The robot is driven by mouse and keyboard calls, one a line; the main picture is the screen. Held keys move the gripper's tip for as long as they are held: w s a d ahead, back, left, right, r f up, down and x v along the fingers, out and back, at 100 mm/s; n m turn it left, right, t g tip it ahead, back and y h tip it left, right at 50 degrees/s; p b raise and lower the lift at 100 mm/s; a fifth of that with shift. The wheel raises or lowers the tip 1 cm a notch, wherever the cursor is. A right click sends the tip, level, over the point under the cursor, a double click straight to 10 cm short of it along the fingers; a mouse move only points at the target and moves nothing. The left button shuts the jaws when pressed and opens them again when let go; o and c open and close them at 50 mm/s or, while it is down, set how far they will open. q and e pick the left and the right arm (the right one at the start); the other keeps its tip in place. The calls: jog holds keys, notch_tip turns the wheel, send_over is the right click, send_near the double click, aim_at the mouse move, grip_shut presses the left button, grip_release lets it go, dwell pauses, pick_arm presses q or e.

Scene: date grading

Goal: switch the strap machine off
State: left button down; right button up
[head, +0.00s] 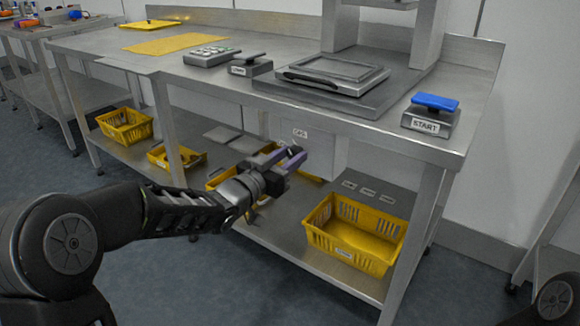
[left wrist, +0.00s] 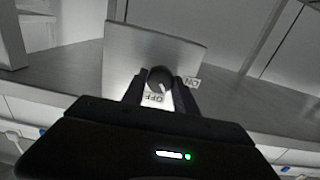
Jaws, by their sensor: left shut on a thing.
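A grey switch box (head: 325,150) hangs under the steel bench, with a small white label on its front. In the left wrist view its plate (left wrist: 125,48) carries a dark round knob (left wrist: 159,78), an OFF label (left wrist: 153,98) that reads upside down and an ON label (left wrist: 193,83) to the right. My left gripper (head: 291,157) reaches under the bench to the box front. Its fingers (left wrist: 160,88) are shut on the knob, one on each side. The knob's exact pointing direction is too small to tell. My right gripper is out of view.
The bench top (head: 280,103) overhangs my left gripper. On it are a blue-topped START pedal (head: 432,115), a flat plate (head: 333,73) and a keypad (head: 212,55). A yellow crate (head: 335,249) stands on the lower shelf to the right.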

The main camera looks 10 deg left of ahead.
pick_arm(q)
jog(key=m+b, duration=0.4)
jog(key=m, duration=0.1)
jog(key=shift+f, duration=0.2)
jog(key=shift+r+m+b, duration=0.15)
jog(key=shift+m+b, duration=0.8)
jog(key=shift+m, duration=0.35)
jog(key=c, duration=1)
grip_release()
jog(key=shift+o, duration=0.2)
jog(key=p+v, duration=0.2)
jog(key=v, duration=0.5)
jog(key=shift+s, duration=0.35)
